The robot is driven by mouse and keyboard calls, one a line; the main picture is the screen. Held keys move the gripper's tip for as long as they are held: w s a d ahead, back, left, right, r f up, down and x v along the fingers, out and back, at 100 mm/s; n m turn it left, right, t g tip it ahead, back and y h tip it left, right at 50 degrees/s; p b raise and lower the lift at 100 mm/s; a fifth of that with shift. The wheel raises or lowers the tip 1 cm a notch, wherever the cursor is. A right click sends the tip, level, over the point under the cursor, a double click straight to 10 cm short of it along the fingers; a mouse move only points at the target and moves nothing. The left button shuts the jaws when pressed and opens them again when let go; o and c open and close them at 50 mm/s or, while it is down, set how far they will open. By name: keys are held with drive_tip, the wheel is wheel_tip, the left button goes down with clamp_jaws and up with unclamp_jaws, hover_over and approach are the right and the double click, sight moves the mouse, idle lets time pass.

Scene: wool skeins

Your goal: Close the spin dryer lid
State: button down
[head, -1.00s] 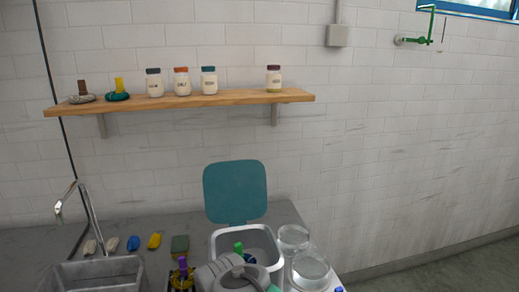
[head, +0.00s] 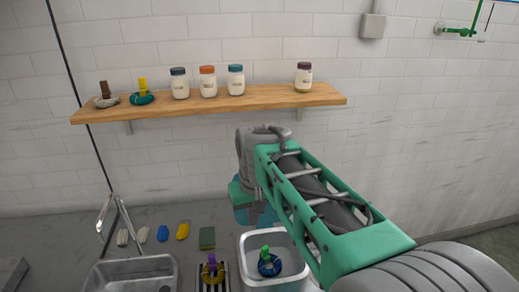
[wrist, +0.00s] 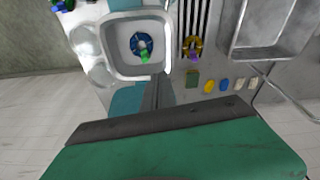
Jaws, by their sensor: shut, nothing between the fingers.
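The white spin dryer (head: 244,256) stands open on the counter, with a blue skein with a green tag (head: 268,267) inside; the dryer also shows in the wrist view (wrist: 111,48). Its teal lid (head: 242,215) is up at the dryer's back edge, partly hidden by my arm in the head view. In the wrist view, part of the lid (wrist: 124,101) shows beside my fingers. My gripper (wrist: 158,78) is shut and empty, with its dark fingers over the lid area. I cannot tell whether they touch the lid.
A metal sink (head: 100,277) is at the left, with several coloured blocks behind it. A yellow skein with a purple tag (wrist: 192,46) lies on a striped rack. Glass jars (wrist: 101,74) stand beside the dryer. A wooden shelf (head: 260,95) with jars runs along the wall above.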

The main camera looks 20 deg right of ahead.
drive_tip(key=w+d+r+m, duration=0.1)
drive_tip(key=w+d+r, duration=0.25)
drive_tip(key=w, duration=0.45)
drive_tip(key=w+d+r+t, duration=0.15)
drive_tip(key=w+d, duration=0.25)
drive_tip(key=w, duration=0.4)
drive_tip(key=w+d+r+m+g, duration=0.1)
drive_tip(key=w+d+r, duration=0.3)
drive_tip(key=w, duration=0.4)
wheel_tip(320, 180, down, 10)
drive_tip(key=s+b, duration=0.1)
drive_tip(key=b, duration=0.2)
drive_tip(key=shift+a+r+t+h+b, duration=0.25)
drive_tip(key=shift+a+t+h+b, duration=0.05)
drive_tip(key=shift+a+t, duration=0.1)
drive_tip(key=shift+s+f, duration=0.1)
